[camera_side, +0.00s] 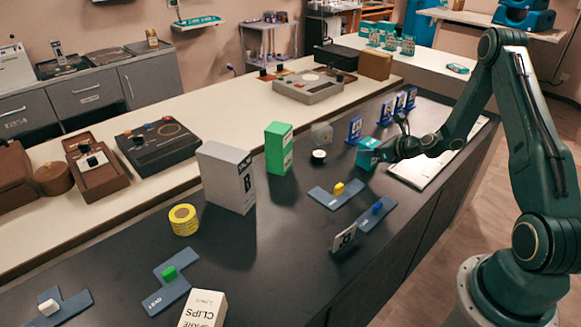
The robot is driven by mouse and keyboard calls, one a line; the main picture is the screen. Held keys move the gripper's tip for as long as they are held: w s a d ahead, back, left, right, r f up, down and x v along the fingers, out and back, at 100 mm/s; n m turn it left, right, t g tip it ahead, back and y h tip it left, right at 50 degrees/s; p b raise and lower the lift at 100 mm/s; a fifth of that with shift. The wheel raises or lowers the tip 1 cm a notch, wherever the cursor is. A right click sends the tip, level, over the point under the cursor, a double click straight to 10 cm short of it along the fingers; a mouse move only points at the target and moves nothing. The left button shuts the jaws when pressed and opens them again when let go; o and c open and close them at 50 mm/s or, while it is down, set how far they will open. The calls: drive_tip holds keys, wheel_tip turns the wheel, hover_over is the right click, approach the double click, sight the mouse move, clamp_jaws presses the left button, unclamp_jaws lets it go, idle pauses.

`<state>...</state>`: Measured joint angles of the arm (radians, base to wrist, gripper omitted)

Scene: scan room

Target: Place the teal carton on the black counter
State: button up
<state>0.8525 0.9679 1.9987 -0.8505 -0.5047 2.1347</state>
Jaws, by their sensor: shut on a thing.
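The teal carton (366,150) is at the far right part of the black counter (285,270). My gripper (379,149) reaches in from the right and is shut on the carton. The gripper hides part of the carton's right side. I cannot tell whether the carton's underside touches the counter or is slightly above it.
A green box (279,148), a large grey box (227,177) and yellow tape (183,219) stand to the left. Blue-framed cards (355,129) stand behind the gripper. Blue plates (338,195) lie in front. The counter's middle front is mostly clear.

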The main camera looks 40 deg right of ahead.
drive_tip(key=shift+f, duration=0.1)
drive_tip(key=o, duration=1)
drive_tip(key=shift+c, duration=0.2)
drive_tip(key=shift+s+r, duration=0.35)
drive_tip(key=v, duration=1.1)
drive_tip(key=shift+r, duration=0.1)
